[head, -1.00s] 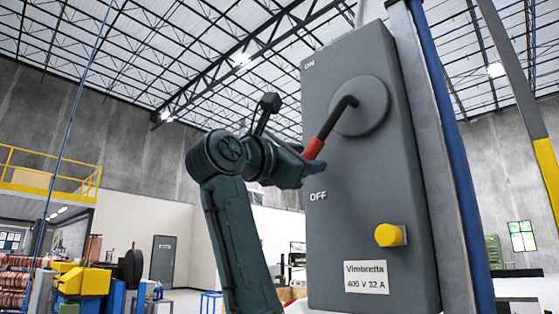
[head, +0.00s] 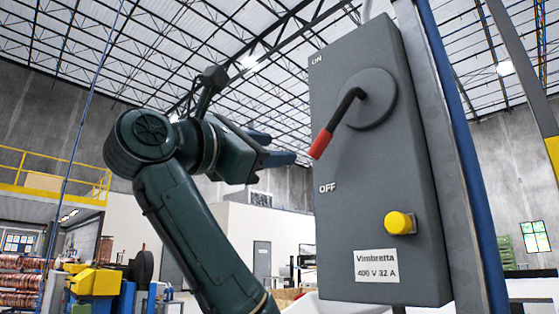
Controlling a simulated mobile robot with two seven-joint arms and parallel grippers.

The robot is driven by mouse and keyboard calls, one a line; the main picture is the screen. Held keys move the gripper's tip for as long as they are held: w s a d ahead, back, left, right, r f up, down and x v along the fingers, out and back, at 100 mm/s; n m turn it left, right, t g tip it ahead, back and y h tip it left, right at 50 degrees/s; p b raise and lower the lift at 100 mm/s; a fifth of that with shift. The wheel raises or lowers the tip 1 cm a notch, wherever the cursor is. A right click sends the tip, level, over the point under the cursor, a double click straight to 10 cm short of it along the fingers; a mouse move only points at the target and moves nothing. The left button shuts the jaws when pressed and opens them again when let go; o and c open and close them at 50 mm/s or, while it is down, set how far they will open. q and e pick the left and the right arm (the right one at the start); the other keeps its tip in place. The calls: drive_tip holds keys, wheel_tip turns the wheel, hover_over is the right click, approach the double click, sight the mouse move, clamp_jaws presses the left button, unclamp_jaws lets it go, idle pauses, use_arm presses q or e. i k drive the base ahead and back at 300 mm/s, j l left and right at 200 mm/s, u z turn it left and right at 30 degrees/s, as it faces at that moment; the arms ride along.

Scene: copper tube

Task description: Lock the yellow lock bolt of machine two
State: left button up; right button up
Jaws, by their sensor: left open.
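The yellow lock bolt (head: 399,223) is a round yellow knob sticking out of the lower right of the grey switch box (head: 372,200). A black lever with a red grip (head: 320,144) hangs from the round dial (head: 373,100) and points down and left, between the ON and OFF marks and nearer OFF. My left gripper (head: 283,147) is open and empty, left of the red grip with a visible gap. It is well above and left of the yellow bolt and does not touch it. My right gripper is not in view.
The box is fixed to a grey and blue post (head: 455,150). A label (head: 377,266) reading "Vimbretta 400 V 32 A" sits below the bolt. The space in front of the bolt looks clear. Yellow and blue machinery (head: 95,285) stands far behind at left.

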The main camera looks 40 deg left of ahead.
sight(396, 224)
drive_tip(key=k+j, duration=0.1)
drive_tip(key=k, duration=0.9)
